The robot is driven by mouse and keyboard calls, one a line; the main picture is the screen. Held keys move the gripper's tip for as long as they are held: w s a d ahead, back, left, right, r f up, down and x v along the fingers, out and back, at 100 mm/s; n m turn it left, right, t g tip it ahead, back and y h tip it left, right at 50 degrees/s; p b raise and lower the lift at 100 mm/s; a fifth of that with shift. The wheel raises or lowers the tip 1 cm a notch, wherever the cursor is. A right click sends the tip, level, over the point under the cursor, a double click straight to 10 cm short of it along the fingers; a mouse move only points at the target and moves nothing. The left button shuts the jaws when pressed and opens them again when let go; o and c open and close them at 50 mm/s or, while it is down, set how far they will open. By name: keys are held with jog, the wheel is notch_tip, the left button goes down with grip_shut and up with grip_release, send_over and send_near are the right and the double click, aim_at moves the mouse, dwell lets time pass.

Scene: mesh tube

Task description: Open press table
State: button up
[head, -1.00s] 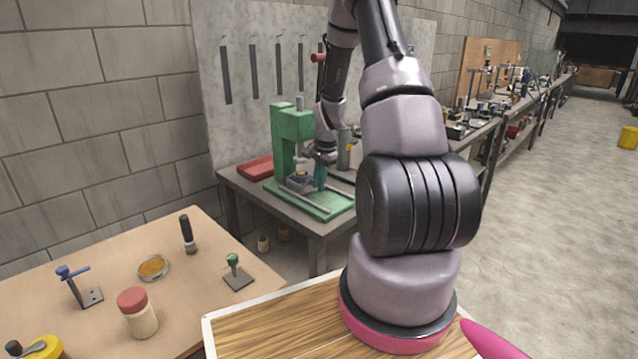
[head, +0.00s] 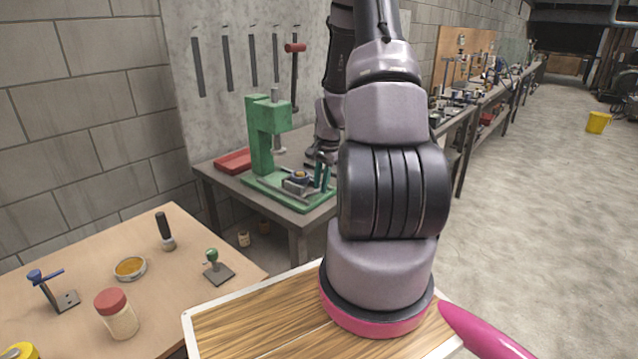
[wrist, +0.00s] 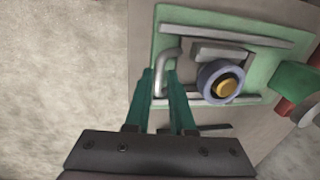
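The green press (head: 262,135) stands on the grey workbench. Its sliding press table (head: 296,188) sits on the green base between metal rails, out in front of the ram. It carries a round dark part with a yellow-orange centre, also seen in the wrist view (wrist: 226,88). A bent grey handle (wrist: 165,62) is at the press table's edge. My gripper (head: 322,165) has teal fingers, which show in the wrist view (wrist: 160,80) on either side of the handle. They look closed on its bar, though the contact itself is partly hidden.
A wooden table (head: 190,285) at left holds a red-lidded jar (head: 116,314), a green-knobbed stamp (head: 216,268) and other small items. Open floor lies at right.

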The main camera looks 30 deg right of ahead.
jog(key=shift+o, duration=0.9)
notch_tip(320, 180, up, 11)
jog(key=s, duration=0.1)
jog(key=shift+s+d+f, duration=0.2)
jog(key=shift+s+d, duration=0.15)
jog(key=shift+s, duration=0.05)
jog(key=a+r+n+t, duration=0.1)
jog(key=a+r+n, duration=0.1)
jog(key=a+r, duration=0.6)
jog(key=s+a+r+n+t, duration=0.2)
jog(key=s+a+r, duration=0.3)
jog(key=s+r, duration=0.3)
jog(key=s+a+r+n+t+y, duration=0.1)
jog(key=s+a+r+n+t, duration=0.1)
jog(key=s+a+r+n, duration=0.3)
jog(key=s+a+r, duration=0.1)
jog(key=s+r, duration=0.2)
jog(key=r, duration=0.2)
jog(key=shift+s+a+r+n, duration=0.15)
jog(key=shift+a+n, duration=0.1)
jog(key=shift+n, duration=0.05)
